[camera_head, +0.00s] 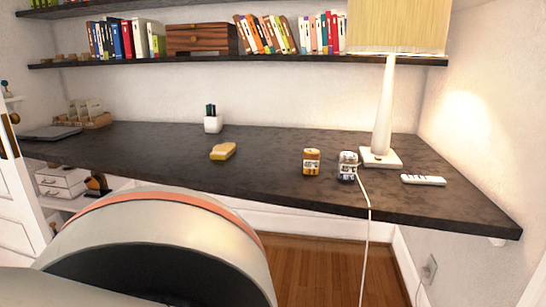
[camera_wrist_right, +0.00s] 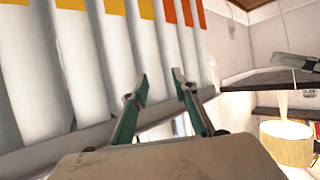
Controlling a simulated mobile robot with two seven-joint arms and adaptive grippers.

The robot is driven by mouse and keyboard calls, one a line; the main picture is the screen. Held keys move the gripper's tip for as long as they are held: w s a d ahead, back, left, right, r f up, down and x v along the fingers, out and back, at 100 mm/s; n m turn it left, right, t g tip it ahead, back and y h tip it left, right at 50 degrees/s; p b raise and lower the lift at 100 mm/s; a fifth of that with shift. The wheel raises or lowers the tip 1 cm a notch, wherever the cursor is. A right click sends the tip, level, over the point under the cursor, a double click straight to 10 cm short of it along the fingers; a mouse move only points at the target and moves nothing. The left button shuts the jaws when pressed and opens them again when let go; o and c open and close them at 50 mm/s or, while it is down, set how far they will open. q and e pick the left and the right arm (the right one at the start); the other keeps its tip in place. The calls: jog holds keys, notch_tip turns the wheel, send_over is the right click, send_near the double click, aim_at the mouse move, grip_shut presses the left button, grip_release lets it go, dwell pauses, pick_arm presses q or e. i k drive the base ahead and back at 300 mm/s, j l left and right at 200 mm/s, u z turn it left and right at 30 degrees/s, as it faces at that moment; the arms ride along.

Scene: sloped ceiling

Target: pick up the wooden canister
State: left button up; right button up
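My left gripper is not in view.
A lamp (camera_head: 382,120) stands behind the canisters; a white cord hangs over the desk edge. A remote (camera_head: 423,180), a yellow block (camera_head: 223,151) and a pen cup (camera_head: 212,122) are on the desk. A large pale rounded shape fills the lower left. Bookshelves (camera_head: 250,58) run above.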

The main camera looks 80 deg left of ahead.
aim_at(312, 157)
jog(key=l+u, duration=0.1)
jog(key=u, duration=1.95)
jog(key=i+l, duration=0.05)
jog(key=l, duration=0.05)
